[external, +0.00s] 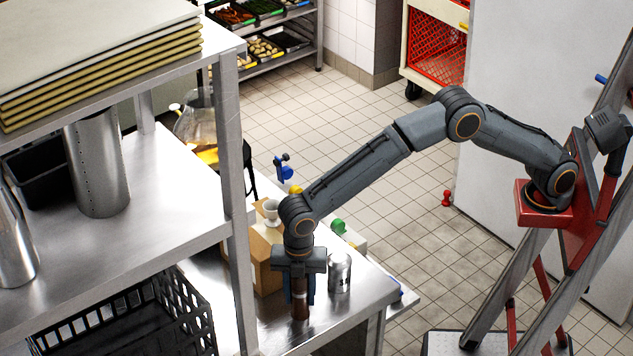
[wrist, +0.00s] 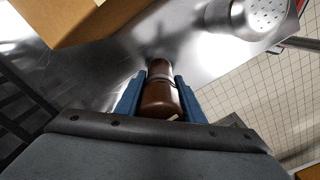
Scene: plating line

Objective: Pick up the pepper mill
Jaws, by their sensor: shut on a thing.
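The pepper mill (external: 300,304) is a dark brown cylinder with a lighter band, upright at the front of the steel counter (external: 273,325). In the wrist view the brown mill (wrist: 160,98) lies between two blue fingers. My gripper (external: 299,294) points down from above and is shut on the mill; it also shows in the wrist view (wrist: 159,92). The mill's upper part is hidden by my gripper in the external view. I cannot tell whether its base touches the counter.
A metal shaker (external: 340,272) with a perforated top stands close to the right of my gripper. A cardboard box (external: 266,265) is behind it, with a white cup (external: 271,212) above. A shelf post (external: 233,200) and black crate (external: 150,318) are to the left.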

